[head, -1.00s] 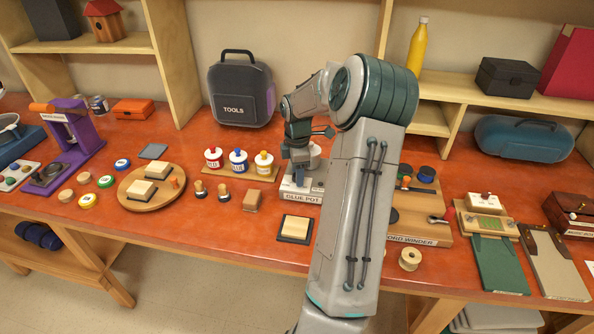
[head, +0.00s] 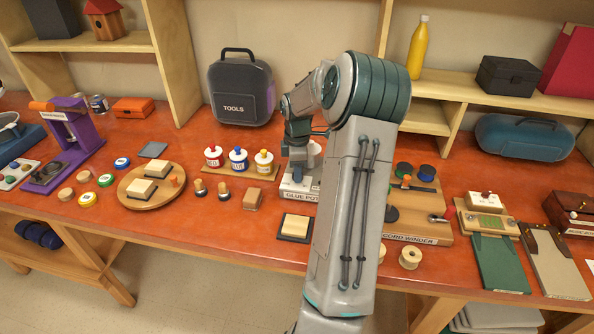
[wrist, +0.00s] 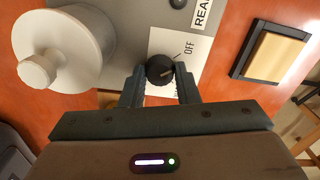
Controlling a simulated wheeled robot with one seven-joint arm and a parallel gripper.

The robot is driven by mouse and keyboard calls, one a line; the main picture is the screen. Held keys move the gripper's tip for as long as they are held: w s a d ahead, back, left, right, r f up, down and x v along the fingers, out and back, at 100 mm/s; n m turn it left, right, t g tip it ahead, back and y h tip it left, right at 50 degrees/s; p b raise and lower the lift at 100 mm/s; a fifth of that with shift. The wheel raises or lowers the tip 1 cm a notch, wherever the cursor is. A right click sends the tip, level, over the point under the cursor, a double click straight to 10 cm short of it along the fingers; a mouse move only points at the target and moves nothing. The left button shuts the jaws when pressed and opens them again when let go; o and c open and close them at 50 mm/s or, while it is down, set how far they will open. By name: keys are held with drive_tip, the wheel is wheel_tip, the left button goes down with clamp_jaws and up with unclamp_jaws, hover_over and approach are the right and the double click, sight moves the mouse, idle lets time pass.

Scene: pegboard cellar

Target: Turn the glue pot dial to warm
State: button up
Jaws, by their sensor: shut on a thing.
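The glue pot's grey base (head: 300,196) stands on the bench in the head view, its upper part mostly hidden behind my arm. In the wrist view the round pale pot (wrist: 62,55) with its knobbed lid is at the left. The small black dial (wrist: 160,70) sits on a white plate (wrist: 190,42) marked OFF. A second marking below the dial is mostly hidden by a finger. My gripper (wrist: 159,76) is shut on the dial, one finger on each side. The dial's pale pointer line slants, but its exact setting is hard to read.
A cord winder (head: 425,222) stands close to the right of the glue pot. A toolbox (head: 241,90) stands behind.

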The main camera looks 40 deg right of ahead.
drive_tip(key=m+b, duration=0.1)
drive_tip(key=m, duration=0.3)
drive_tip(key=m+b, duration=0.1)
drive_tip(key=m, duration=0.6)
drive_tip(key=shift+m+b, duration=0.3)
drive_tip(key=shift+b, duration=0.05)
drive_tip(key=shift+m+b, duration=0.3)
drive_tip(key=shift+m, duration=2)
drive_tip(key=o, duration=1)
drive_tip(key=shift+s, duration=0.1)
drive_tip(key=shift+c, duration=0.2)
